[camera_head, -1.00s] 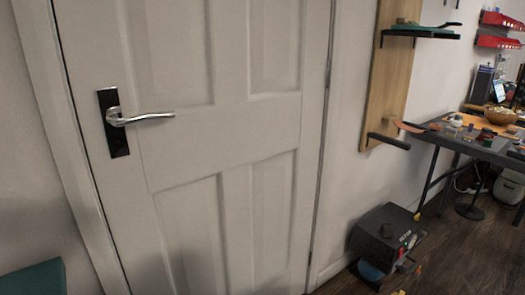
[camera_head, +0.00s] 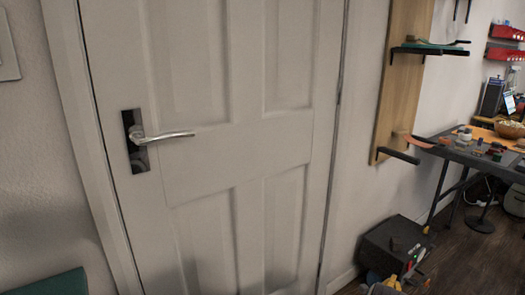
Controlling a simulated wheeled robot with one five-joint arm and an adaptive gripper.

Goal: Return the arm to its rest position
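My arm and gripper do not show in the head view. A closed white panelled door (camera_head: 240,150) fills the left and middle of the picture. Its silver lever handle (camera_head: 165,136) sits on a dark plate at the door's left side.
A dark box (camera_head: 395,245) stands on the floor right of the door, with small items beside it. A wooden wall board (camera_head: 398,90) carries dark shelves. A cluttered table (camera_head: 470,152) stands at the right. A green surface (camera_head: 50,284) shows at the lower left.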

